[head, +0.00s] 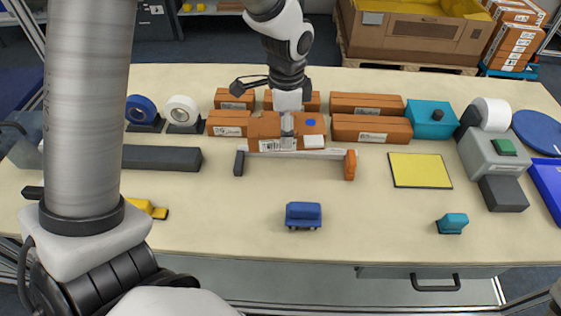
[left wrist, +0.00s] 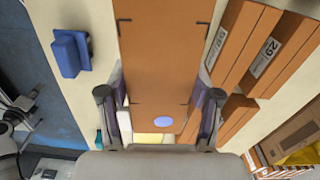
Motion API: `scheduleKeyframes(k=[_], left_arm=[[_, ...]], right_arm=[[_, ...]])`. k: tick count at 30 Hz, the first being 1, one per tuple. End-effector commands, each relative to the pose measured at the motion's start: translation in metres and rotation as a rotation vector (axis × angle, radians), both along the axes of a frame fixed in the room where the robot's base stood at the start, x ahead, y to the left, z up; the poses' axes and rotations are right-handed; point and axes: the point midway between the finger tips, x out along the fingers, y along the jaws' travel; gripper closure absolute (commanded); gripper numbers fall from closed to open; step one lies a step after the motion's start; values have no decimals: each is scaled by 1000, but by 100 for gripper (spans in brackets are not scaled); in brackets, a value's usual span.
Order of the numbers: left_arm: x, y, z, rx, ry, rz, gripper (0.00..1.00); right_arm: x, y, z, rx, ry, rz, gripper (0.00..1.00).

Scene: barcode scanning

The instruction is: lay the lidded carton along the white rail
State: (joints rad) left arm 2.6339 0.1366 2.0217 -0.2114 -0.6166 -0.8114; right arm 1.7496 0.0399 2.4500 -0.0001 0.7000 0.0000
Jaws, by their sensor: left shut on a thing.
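The orange-brown carton (head: 268,125) with a blue dot is at the table's middle. In the left wrist view the carton (left wrist: 165,60) runs between the fingers, its blue dot near the palm. My left gripper (head: 287,125) reaches down over the carton and is shut on it; its fingers also show in the left wrist view (left wrist: 160,97). The white rail (head: 325,154) lies just in front of the carton, with a dark block at its left end and an orange block at its right. Whether carton and rail touch, I cannot tell. My right gripper is not in view.
Several orange cartons (head: 372,129) stand behind and beside the held one. A blue block (head: 303,215) and a yellow mat (head: 420,170) lie in front and to the right. A dark bar (head: 162,158) lies at left. The front middle table is mostly clear.

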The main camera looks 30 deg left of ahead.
Motion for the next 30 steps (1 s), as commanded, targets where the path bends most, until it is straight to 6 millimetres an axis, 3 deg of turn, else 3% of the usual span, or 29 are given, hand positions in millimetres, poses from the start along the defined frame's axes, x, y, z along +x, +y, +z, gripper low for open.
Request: scheduleKeyframes(k=[5,10,20,30], left_arm=[[-6,8,-7,2,0,-104,76],[-6,8,-45,2,3,-108,76],[-6,8,-95,2,1,-105,76],[-5,8,-101,2,-2,-104,76]], right_arm=[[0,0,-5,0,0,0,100],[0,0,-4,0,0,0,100],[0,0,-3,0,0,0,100],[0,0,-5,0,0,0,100]])
